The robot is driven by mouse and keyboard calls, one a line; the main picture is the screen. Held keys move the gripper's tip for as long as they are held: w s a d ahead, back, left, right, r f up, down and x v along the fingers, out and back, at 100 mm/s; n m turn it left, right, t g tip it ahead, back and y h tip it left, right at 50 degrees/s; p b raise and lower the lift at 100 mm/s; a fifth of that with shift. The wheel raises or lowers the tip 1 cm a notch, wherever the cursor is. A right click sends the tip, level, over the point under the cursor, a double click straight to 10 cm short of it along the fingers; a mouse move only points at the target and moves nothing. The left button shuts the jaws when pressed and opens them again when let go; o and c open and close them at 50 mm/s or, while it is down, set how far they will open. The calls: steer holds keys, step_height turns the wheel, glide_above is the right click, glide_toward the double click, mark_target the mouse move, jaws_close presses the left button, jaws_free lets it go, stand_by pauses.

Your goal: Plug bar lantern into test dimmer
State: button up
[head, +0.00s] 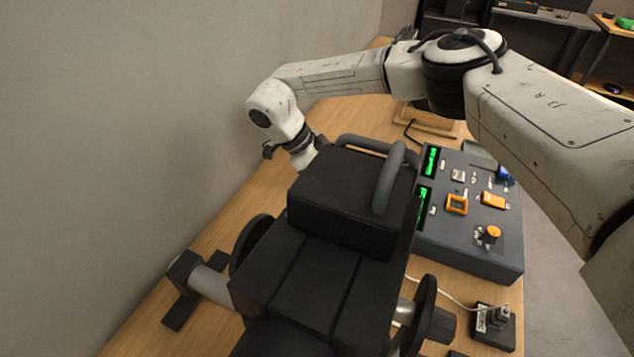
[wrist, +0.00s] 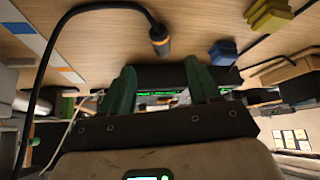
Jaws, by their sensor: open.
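A large black housing with a grey handle (head: 345,200), which looks like a lantern, fills the middle of the head view. In the wrist view a black cable ends in a dark plug-like piece with an orange band (wrist: 160,38); I cannot tell which device it belongs to. A small black box with a socket-like top (head: 493,328) sits at the lower right; I cannot tell if it is the test dimmer. My gripper (wrist: 161,80) is open, its green fingers apart with nothing seen held between them. In the head view its tip is hidden behind the black housing.
A grey console with green displays (head: 468,250) stands right of the housing, with an orange frame (head: 456,204) and an orange knob on it. The wrist view shows a yellow block (wrist: 268,17) and a blue block (wrist: 222,53). A wall borders the wooden table (head: 345,112) on the left.

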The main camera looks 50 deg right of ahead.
steer(key=shift+w+f+b+x, duration=0.15)
steer(key=shift+b+x, duration=0.6)
steer(key=shift+x, duration=1.6)
steer(key=shift+w+f+b+x, duration=0.1)
steer(key=shift+b+x, duration=0.6)
steer(key=shift+x, duration=1.65)
steer(key=shift+a, duration=0.15)
steer(key=shift+r, duration=0.1)
steer(key=c, duration=1)
steer(key=shift+r+p, duration=2.1)
steer(key=shift+r, duration=0.4)
steer(key=shift+c, duration=0.2)
